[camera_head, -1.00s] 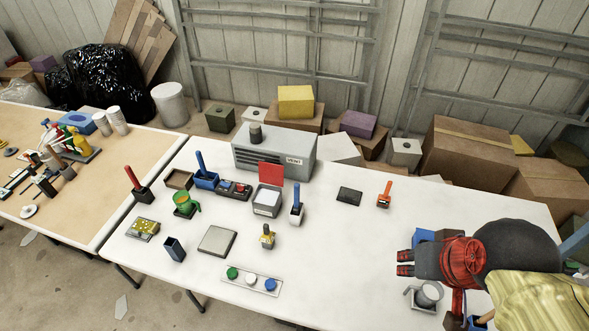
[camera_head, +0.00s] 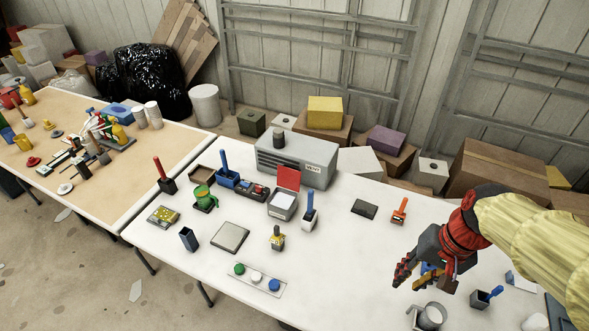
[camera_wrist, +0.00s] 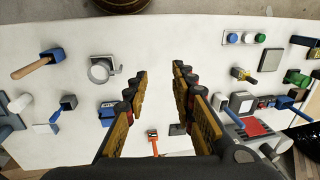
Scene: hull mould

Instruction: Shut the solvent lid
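A small grey box (camera_head: 282,207) with a white inside stands at the middle back of the white table. Its red lid (camera_head: 288,178) stands up at the back edge, open; I take this as the solvent lid. In the wrist view the red lid (camera_wrist: 254,127) and box (camera_wrist: 240,103) show right of my fingers. My gripper (camera_head: 413,273) is over the right part of the table, well apart from the lid. In the wrist view my gripper (camera_wrist: 160,75) has its two fingers spread, with nothing between them.
A blue-handled tool in a white holder (camera_head: 309,218) stands just right of the box. A grey vent unit (camera_head: 297,162) is behind it. A yellow-topped bottle (camera_head: 277,238) stands in front. A grey mug (camera_head: 430,316) is below my gripper. The table's middle right is mostly clear.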

